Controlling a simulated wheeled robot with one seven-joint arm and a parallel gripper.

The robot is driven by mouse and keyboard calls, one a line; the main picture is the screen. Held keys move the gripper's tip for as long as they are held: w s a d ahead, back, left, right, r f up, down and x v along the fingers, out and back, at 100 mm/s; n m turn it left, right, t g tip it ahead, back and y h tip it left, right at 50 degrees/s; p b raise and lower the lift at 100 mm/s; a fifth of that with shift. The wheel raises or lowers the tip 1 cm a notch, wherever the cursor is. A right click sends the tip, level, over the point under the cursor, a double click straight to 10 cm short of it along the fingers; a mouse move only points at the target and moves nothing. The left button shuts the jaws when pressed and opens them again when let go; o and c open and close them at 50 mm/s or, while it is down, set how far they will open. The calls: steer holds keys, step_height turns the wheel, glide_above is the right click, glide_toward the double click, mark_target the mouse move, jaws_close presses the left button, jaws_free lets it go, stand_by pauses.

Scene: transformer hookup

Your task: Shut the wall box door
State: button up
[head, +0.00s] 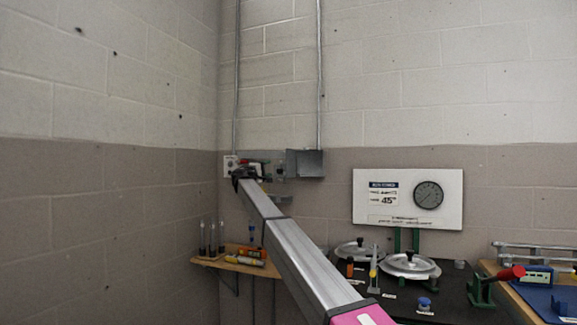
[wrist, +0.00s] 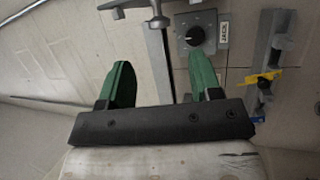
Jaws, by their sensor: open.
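A grey metal wall box with a flat panel (head: 305,163) is on the back wall near the corner, below a conduit. The panel looks like its door standing open, but I cannot be sure. My gripper (head: 249,169) is at the wall left of this panel, and my arm hides part of the area. In the wrist view my gripper (wrist: 160,65) has its two green fingers wide apart. A narrow grey metal strip (wrist: 157,45) runs between them; I cannot tell whether it is the door's edge or whether it touches a finger.
A gauge board (head: 408,198) hangs right on the wall. A wooden shelf (head: 236,266) with bottles and a dark bench (head: 455,294) with lidded pots are below.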

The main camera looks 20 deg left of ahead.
mark_target(282, 163)
steer(key=x, duration=1)
steer(key=shift+w+d+r, duration=0.1)
steer(key=shift+w+r, duration=0.05)
steer(key=shift+w, duration=0.2)
steer(key=shift+c, duration=0.3)
jaws_close()
